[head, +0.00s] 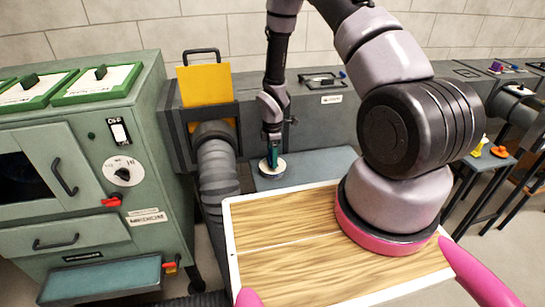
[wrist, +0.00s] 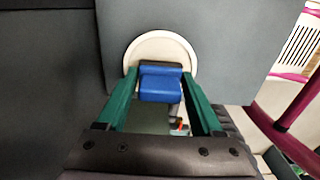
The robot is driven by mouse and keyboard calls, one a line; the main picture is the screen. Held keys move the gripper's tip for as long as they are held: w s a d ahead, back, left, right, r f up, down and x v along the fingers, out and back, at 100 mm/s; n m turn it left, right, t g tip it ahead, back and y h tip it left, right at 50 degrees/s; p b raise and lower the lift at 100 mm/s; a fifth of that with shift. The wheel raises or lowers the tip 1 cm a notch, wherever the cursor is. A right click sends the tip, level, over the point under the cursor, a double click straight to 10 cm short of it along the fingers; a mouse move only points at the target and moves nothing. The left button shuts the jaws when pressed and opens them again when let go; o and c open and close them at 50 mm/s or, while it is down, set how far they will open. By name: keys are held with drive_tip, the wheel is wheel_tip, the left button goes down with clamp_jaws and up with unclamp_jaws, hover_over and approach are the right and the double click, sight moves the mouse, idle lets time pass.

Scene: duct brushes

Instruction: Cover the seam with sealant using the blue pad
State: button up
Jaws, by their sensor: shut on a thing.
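My gripper (head: 274,155) points down above a blue-grey shelf (head: 315,166) in front of the grey duct housing. In the wrist view its green fingers (wrist: 160,95) are shut on the blue pad (wrist: 160,88), a small blue block. A round white dish (head: 270,168) lies under the fingertips on the shelf. It also shows in the wrist view (wrist: 158,47), right behind the pad; I cannot tell whether pad and dish touch. A straight joint (wrist: 97,50) runs along the grey surface in the wrist view; I cannot tell whether it is the seam. No sealant is plainly visible.
A grey ribbed hose (head: 217,165) and a yellow panel (head: 206,95) stand left of my gripper. A green cabinet (head: 85,170) fills the left. A yellow piece (head: 480,147) and an orange piece (head: 499,151) sit on a stand at right. A wooden tray top (head: 285,225) is in front.

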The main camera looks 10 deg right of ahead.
drive_tip(key=shift+f, duration=0.5)
idle(1.1)
drive_tip(key=shift+r, duration=3.55)
